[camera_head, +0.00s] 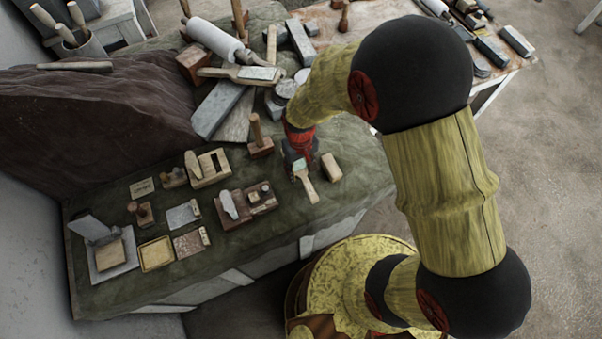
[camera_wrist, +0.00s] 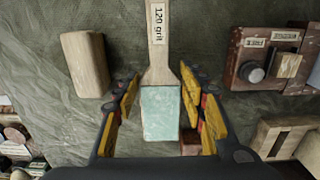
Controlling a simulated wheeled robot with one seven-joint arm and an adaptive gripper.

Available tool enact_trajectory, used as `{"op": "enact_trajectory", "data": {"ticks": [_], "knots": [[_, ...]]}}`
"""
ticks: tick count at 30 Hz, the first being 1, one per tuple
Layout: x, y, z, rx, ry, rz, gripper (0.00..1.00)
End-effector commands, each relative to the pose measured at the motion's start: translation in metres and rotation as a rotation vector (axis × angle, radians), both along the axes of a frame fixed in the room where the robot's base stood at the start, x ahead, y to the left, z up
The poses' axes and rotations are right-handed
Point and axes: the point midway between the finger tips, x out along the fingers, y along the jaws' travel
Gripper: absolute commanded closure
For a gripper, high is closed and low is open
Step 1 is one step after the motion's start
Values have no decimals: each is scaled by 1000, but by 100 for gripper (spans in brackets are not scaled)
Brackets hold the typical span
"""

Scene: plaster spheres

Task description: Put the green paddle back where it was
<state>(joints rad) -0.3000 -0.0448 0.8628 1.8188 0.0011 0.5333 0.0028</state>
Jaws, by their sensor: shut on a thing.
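The green paddle has a pale green pad (camera_head: 300,164) and a light wooden handle (camera_head: 309,189), seen below my gripper (camera_head: 300,153) in the head view. In the wrist view the paddle (camera_wrist: 160,112) lies lengthwise between the fingers of my gripper (camera_wrist: 160,82), pad toward the palm. Its handle points away and carries a "120 grit" label (camera_wrist: 158,24). My gripper is shut on the paddle. The paddle is over the green cloth-covered table (camera_head: 345,205); whether it touches the cloth cannot be told.
A pale wooden block (camera_head: 331,167) lies close right of the paddle. A brown block with a dark knob (camera_wrist: 252,72) is on the other side in the wrist view. Several small tools and trays (camera_head: 157,253) fill the left; rollers and boards (camera_head: 216,39) crowd the back.

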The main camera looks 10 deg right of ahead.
Motion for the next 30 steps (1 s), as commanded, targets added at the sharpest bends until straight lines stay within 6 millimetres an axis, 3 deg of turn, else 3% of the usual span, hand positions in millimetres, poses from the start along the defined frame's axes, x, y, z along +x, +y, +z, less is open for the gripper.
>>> {"op": "enact_trajectory", "data": {"ticks": [6,18,19,27,30], "knots": [[-1,0,-30,-1,4,0,91],[0,0,-35,-1,2,0,91],[0,0,-34,-1,2,0,57],[0,0,-34,-1,2,0,42],[0,0,-34,-1,2,0,40]]}}
